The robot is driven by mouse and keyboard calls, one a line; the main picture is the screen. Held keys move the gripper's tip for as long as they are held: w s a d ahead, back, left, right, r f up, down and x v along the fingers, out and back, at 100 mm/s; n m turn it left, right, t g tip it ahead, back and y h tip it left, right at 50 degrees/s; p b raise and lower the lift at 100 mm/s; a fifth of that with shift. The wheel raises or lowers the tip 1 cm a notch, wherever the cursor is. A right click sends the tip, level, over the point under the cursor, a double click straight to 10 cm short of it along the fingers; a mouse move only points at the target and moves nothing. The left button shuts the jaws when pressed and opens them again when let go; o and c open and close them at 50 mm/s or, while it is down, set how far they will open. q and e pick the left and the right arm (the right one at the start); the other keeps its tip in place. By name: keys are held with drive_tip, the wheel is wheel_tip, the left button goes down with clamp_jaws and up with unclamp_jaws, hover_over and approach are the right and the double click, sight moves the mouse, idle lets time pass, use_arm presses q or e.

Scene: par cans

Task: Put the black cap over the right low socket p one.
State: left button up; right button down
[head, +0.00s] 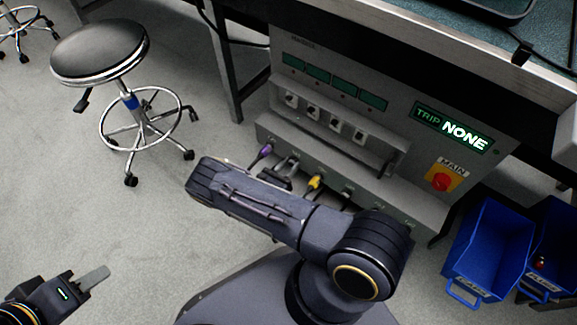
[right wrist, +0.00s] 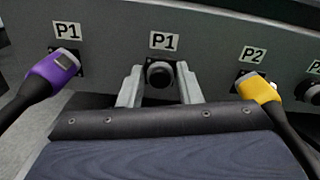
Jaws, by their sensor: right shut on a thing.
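My right gripper (right wrist: 160,78) has its two grey fingers on either side of the black cap (right wrist: 160,74), shut on it. The round cap is at the panel directly below the middle P1 label (right wrist: 164,41), in front of the right low socket P1, which it hides. I cannot tell whether it is fully seated. In the head view the right gripper (head: 279,172) is at the low socket row, between the purple and yellow plugs. My left gripper (head: 92,280) is at the lower left, away from the panel; its opening is unclear.
A purple plug (right wrist: 55,72) is in the P1 socket to the left, and a yellow plug (right wrist: 259,90) is in P2 to the right. A stool (head: 100,50) stands left. Blue bins (head: 488,250) stand right. The panel display (head: 455,128) reads TRIP NONE.

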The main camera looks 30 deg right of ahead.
drive_tip(key=c, duration=0.9)
unclamp_jaws()
drive_tip(key=shift+c, duration=0.2)
drive_tip(key=p+v, duration=0.2)
drive_tip(key=v, duration=0.5)
drive_tip(key=s+d+r+m+g+y+p, duration=0.1)
drive_tip(key=s+d+r+m+g+y, duration=0.1)
drive_tip(key=r+m+g+y, duration=0.55)
drive_tip(key=s+d+r+m+g+y, duration=0.15)
drive_tip(key=r+m+g, duration=0.25)
drive_tip(key=r+m, duration=0.7)
drive_tip(key=s+a+r+m+t+y+p, duration=0.1)
drive_tip(key=s+a+r+m+t+y, duration=0.2)
drive_tip(key=s+r, duration=0.4)
drive_tip(key=s+a+r+m+t+y, duration=0.15)
drive_tip(key=s+r+t+y, duration=0.25)
drive_tip(key=r, duration=0.5)
drive_tip(key=s+a+r+m+t+y+p, duration=0.1)
drive_tip(key=s+r+m+t+y, duration=0.25)
drive_tip(key=s+r, duration=0.35)
wheel_tip(320, 180, up, 40)
drive_tip(key=w+p, duration=0.1)
drive_tip(key=p, duration=3.6)
drive_tip(key=shift+a+f+y+p, duration=0.15)
drive_tip(key=shift+a+y+p, duration=0.15)
drive_tip(key=shift+y, duration=0.15)
